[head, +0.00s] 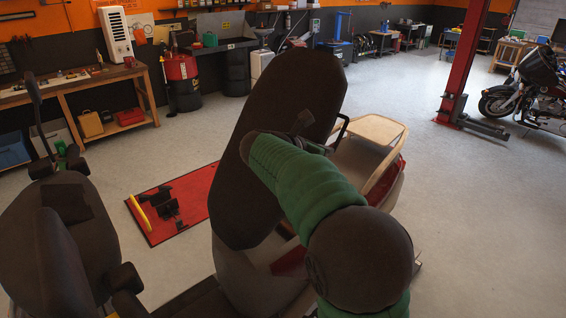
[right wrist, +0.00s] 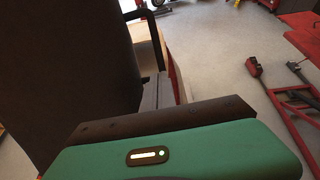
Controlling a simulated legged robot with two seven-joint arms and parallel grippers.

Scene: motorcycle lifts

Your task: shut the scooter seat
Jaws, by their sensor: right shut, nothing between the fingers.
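The scooter's dark seat (head: 285,110) stands raised and tilted up in the middle of the head view, above the open scooter body (head: 235,270). In the right wrist view the seat's dark surface (right wrist: 65,70) fills the left side. My right arm crosses in front of the seat's right part in the head view. My right gripper (head: 303,124) is shut and empty, close to the seat's right side; I cannot tell whether it touches. The arm hides part of the seat and the opening below it. My left gripper is not in view.
The scooter's tan and red tail (head: 375,135) with a black grab rail lies beyond my right arm. The scooter's front end (head: 55,220) is at left. A red lift plate (head: 180,203) lies on the floor behind. A red post (head: 463,65) and motorcycle (head: 530,90) stand right.

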